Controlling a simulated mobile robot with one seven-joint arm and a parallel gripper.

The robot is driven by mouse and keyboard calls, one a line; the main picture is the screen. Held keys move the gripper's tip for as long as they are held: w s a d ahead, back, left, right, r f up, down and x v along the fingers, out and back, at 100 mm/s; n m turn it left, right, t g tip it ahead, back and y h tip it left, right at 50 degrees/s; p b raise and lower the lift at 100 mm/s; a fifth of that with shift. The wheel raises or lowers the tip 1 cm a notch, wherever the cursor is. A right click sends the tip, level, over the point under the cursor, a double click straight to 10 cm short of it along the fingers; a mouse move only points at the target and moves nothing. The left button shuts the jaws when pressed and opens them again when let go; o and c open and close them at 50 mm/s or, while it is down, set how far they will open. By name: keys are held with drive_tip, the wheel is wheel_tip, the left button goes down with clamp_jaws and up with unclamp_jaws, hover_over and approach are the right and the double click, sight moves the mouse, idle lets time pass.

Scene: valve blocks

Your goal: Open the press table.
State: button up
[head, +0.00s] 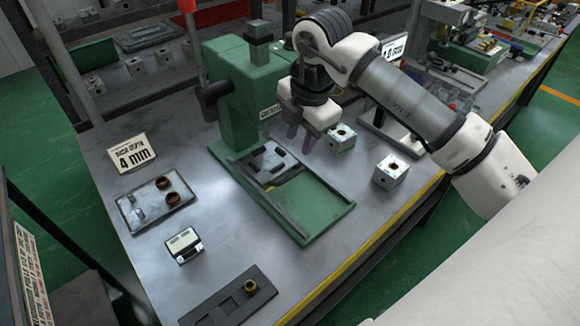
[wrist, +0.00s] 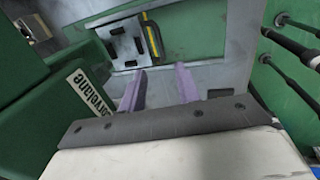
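The green press (head: 232,95) stands on the bench; its body also shows in the wrist view (wrist: 45,110). Its table, a silver plate with dark pads (head: 264,163), sits at the press end of a green railed base (head: 310,203), and the base's front part is bare. In the wrist view the table (wrist: 124,46) has a yellow and black handle (wrist: 152,38) along one edge. My gripper (head: 300,138) hangs above and beside the table, apart from it. In the wrist view my gripper (wrist: 160,85) has its two purple fingers apart with nothing between them.
Two metal valve blocks (head: 341,138) (head: 391,172) stand right of the press. A tray with brown rings (head: 155,200), a small display device (head: 184,244) and a dark plate with a brass ring (head: 230,298) lie left and front. A "4 mm" sign (head: 132,153) stands at the left.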

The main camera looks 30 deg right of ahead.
sight(291, 175)
drive_tip(key=f, duration=0.3)
drive_tip(key=w+f+p, duration=0.1)
drive_tip(key=f, duration=0.3)
drive_tip(key=w+f+p, duration=0.1)
drive_tip(key=f, duration=0.3)
drive_tip(key=shift+a+f, duration=0.15)
drive_tip(key=shift+a, duration=0.05)
drive_tip(key=shift+c, duration=0.2)
clamp_jaws()
